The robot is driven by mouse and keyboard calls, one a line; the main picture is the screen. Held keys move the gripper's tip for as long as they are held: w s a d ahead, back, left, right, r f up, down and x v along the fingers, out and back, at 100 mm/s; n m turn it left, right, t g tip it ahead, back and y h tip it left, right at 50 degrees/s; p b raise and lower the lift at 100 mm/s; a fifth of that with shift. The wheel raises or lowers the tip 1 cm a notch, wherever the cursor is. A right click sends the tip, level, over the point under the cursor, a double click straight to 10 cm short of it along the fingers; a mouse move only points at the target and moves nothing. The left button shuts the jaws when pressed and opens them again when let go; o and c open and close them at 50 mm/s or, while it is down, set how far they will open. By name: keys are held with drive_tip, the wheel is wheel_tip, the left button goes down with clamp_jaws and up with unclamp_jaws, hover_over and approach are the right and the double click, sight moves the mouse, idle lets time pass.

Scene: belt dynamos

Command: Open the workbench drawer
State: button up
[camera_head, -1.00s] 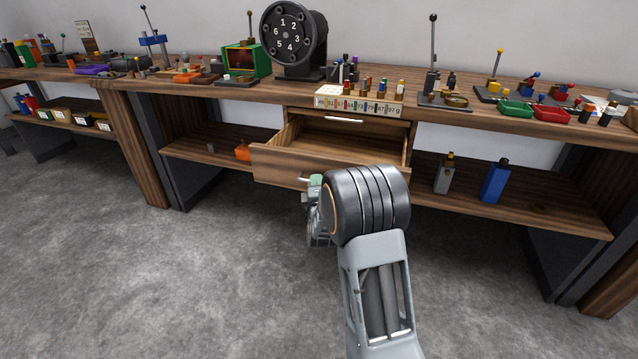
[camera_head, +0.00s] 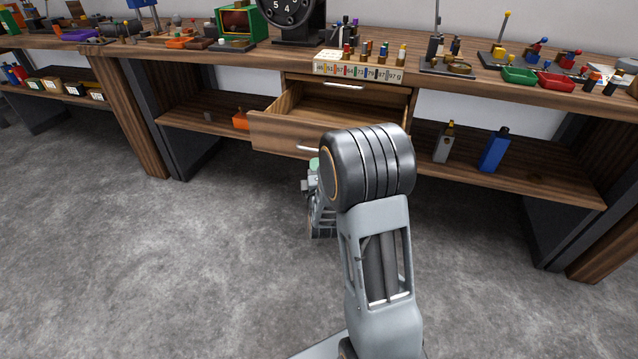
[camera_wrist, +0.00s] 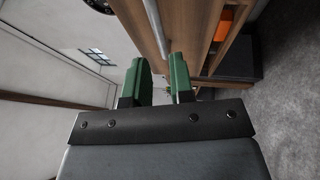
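The wooden workbench drawer (camera_head: 285,134) is pulled well out, and its inside looks empty. Its silver handle (camera_head: 307,148) is on the front face, partly hidden by my arm. Above it is a closed panel with another silver handle (camera_head: 343,85). My gripper (camera_head: 313,166) is just below and in front of the open drawer's handle, mostly hidden behind my arm. In the wrist view my gripper's green fingers (camera_wrist: 161,85) stand apart with a gap. A silver bar (camera_wrist: 154,28) lies ahead of that gap, beside a wooden face; it looks apart from the fingers.
The workbench top (camera_head: 225,62) is crowded with small parts, including a number rack (camera_head: 357,69) above the drawers. A blue bottle (camera_head: 494,151) and a grey bottle (camera_head: 444,143) stand on the lower shelf at right. The grey floor (camera_head: 180,250) in front is clear.

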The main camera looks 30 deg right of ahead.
drive_tip(key=p+v, duration=0.1)
drive_tip(key=v, duration=0.5)
drive_tip(key=shift+s, duration=0.4)
drive_tip(key=shift+a+f, duration=0.1)
drive_tip(key=a+r+m+g+y+p, duration=0.3)
drive_tip(key=r+p, duration=0.5)
drive_tip(key=a+r+m+g+y+p, duration=0.3)
drive_tip(key=r+m+p, duration=0.1)
drive_tip(key=r+p, duration=0.45)
drive_tip(key=s+a+r+m+g+y+p, duration=0.1)
drive_tip(key=s+a+r+m+g+p, duration=0.2)
drive_tip(key=s+r+m+g+p, duration=0.4)
drive_tip(key=s+r+g+p, duration=0.2)
drive_tip(key=s+r+p, duration=0.3)
drive_tip(key=s+r, duration=0.5)
drive_tip(key=shift+a+m, duration=0.25)
drive_tip(key=shift+m, duration=0.15)
